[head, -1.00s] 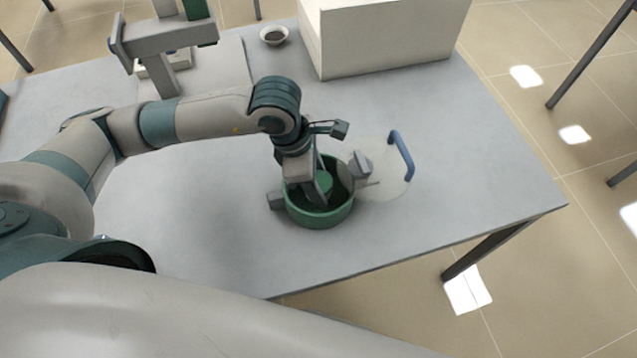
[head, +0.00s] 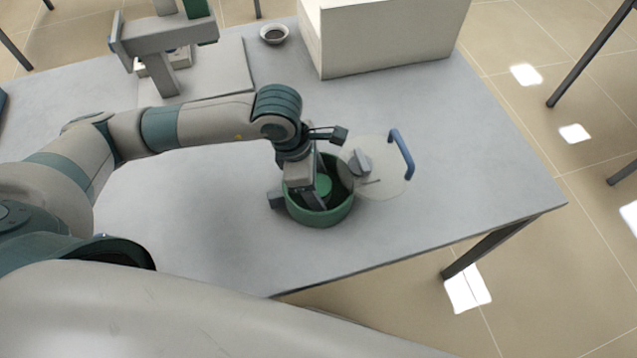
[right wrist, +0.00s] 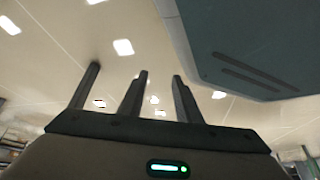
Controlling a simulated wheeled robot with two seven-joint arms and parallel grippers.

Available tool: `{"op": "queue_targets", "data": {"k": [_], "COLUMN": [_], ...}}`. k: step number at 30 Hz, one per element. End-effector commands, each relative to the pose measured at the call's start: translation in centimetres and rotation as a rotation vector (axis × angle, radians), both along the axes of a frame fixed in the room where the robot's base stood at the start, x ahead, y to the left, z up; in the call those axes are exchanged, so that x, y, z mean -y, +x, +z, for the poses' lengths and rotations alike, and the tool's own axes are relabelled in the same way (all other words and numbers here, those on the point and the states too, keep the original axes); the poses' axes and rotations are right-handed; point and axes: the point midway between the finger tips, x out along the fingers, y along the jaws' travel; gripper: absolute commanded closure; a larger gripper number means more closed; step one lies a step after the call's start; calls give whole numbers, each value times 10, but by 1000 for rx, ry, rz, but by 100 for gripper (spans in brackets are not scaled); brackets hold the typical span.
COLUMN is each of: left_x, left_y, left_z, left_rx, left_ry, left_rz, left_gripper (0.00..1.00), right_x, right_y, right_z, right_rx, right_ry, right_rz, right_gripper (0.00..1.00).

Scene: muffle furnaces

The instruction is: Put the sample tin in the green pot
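The green pot (head: 340,212) stands upright near the table's front edge, with a grey side lug (head: 275,200) at its left. A smaller round green thing, which looks like the sample tin (head: 323,187), shows inside the pot's opening. My left gripper (head: 318,200) points down into the pot right beside the tin, and its fingertips are partly hidden. I cannot tell whether its fingers grip the tin or stand apart from it. My right gripper (right wrist: 132,95) shows in the right wrist view as dark upright prongs against the ceiling, with nothing seen between them.
A pale round disc with a blue handle (head: 402,155) lies right of the pot. A small bowl (head: 274,35) and a large white box (head: 385,40) stand at the back. A grey stand (head: 165,75) is at back left. The table's right side (head: 480,175) is clear.

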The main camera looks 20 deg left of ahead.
Motion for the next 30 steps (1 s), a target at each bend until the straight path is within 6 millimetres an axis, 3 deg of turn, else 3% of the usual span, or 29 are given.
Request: {"op": "queue_targets", "data": {"k": [11, 16, 20, 30], "left_x": [0, 0, -4, -20], "left_y": [0, 0, 0, -5], "left_z": [1, 4, 18, 77], "left_rx": [0, 0, 4, 6], "left_ry": [0, 0, -2, 0], "left_rz": [0, 0, 0, -1], "left_gripper": [35, 35, 35, 35], "right_x": [0, 2, 3, -16], "right_y": [-1, -11, -15, 46], "right_z": [1, -1, -10, 14], "right_rx": [-1, -24, -27, 118], "right_ry": [0, -6, -7, 34], "right_rz": [1, 1, 1, 2], "right_gripper": [69, 69, 69, 69]}}
